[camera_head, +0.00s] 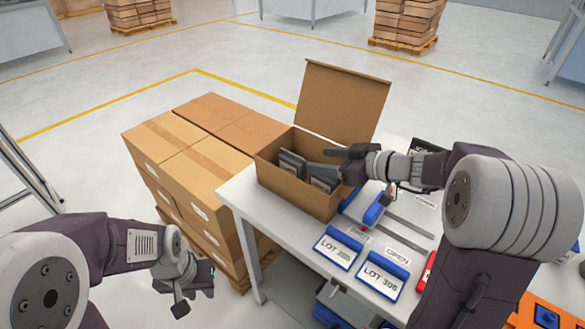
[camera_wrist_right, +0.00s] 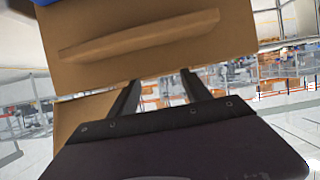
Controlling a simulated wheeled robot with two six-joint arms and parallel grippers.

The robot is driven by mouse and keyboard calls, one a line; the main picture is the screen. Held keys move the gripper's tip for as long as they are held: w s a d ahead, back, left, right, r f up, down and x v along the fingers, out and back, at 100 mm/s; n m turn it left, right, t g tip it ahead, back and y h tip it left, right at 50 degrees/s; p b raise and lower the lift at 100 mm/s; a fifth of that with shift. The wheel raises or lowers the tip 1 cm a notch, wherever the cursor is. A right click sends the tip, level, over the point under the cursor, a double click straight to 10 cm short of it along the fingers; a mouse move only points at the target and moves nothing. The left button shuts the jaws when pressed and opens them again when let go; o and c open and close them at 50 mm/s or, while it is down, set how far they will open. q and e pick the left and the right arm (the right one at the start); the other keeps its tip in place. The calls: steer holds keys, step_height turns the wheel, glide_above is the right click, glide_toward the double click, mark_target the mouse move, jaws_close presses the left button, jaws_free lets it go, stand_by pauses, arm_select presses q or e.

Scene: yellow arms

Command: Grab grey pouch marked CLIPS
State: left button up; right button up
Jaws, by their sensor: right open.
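Grey pouches stand in an open cardboard box (camera_head: 330,207) on the table. One pouch (camera_head: 292,164) is at the box's left, another (camera_head: 322,181) nearer its front right. Their markings are too small to read, so I cannot tell which is marked CLIPS. My right gripper (camera_head: 334,160) is at the top of the box's right side, by the pouches. In the right wrist view its open fingers (camera_wrist_right: 160,90) point toward brown cardboard (camera_wrist_right: 150,45), with no pouch visible between them. My left gripper (camera_head: 195,293) hangs low left of the table; its jaw opening is unclear.
The box's raised lid (camera_head: 343,100) stands behind the opening. Stacked cartons (camera_head: 190,165) adjoin the table's left side. Blue-edged cards, LOT 306 (camera_head: 382,276) among them, and a blue-handled tool (camera_head: 375,210) lie on the white table (camera_head: 240,195).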

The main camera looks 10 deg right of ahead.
mark_target(304, 160)
steer(key=x, duration=0.6)
steer(key=shift+w+f+p, duration=0.1)
steer(key=shift+f+p, duration=0.3)
steer(key=shift+f, duration=0.05)
jaws_close()
